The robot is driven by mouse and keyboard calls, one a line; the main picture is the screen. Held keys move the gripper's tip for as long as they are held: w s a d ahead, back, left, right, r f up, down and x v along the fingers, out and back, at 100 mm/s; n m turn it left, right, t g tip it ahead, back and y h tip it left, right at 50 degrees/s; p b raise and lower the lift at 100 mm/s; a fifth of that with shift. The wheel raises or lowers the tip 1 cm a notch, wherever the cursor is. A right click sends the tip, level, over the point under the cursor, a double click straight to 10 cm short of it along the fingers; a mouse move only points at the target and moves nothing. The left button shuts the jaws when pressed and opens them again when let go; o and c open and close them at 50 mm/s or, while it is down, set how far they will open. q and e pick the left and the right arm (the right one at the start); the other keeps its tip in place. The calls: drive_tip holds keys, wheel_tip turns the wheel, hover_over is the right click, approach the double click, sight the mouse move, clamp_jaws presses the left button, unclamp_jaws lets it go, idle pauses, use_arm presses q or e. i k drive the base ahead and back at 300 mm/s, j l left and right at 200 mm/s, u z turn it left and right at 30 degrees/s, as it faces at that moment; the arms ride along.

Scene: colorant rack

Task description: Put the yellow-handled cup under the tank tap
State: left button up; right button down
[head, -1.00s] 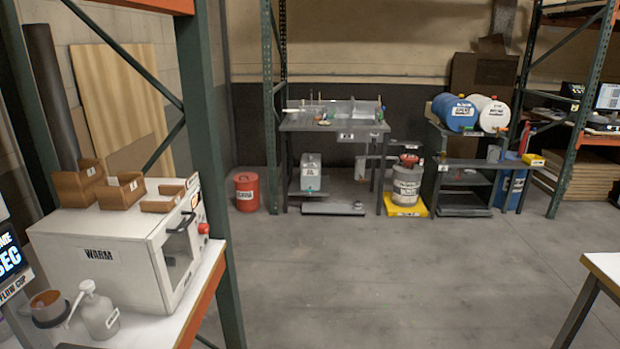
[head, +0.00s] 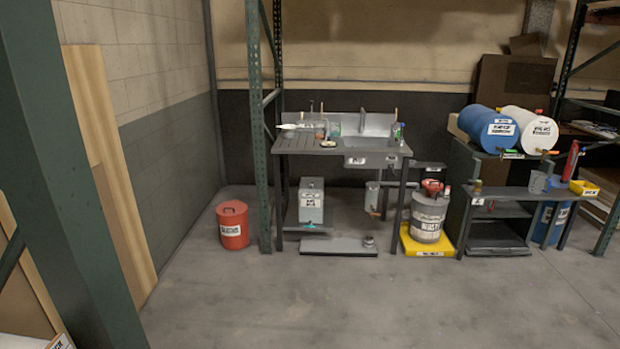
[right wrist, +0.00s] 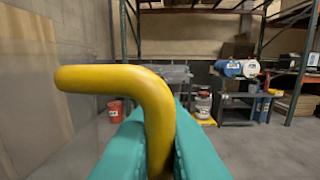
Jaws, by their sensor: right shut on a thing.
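In the right wrist view my right gripper (right wrist: 158,135), with teal fingers, is shut on the yellow handle of the cup (right wrist: 110,78). The handle rises between the fingers and bends left; the cup's body is out of view. In the head view a grey labelled tank (head: 311,203) stands under the sink bench, with a small teal tap (head: 308,225) low at its front. The lettering on the tank is too small to read. The held cup is well away from the tank, across the floor. Neither gripper shows in the head view.
The sink bench (head: 335,147) stands against the back wall. A low grey platform (head: 338,246) lies on the floor before the tank. A red bin (head: 232,226) stands left, a drum on a yellow base (head: 428,244) right. A green rack post (head: 75,170) is close at left. The middle floor is clear.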

sight(313, 245)
drive_tip(key=i, duration=3.95)
drive_tip(key=i+u, duration=0.2)
drive_tip(key=i, duration=0.3)
drive_tip(key=i+l+u, duration=0.2)
drive_tip(key=i, duration=0.25)
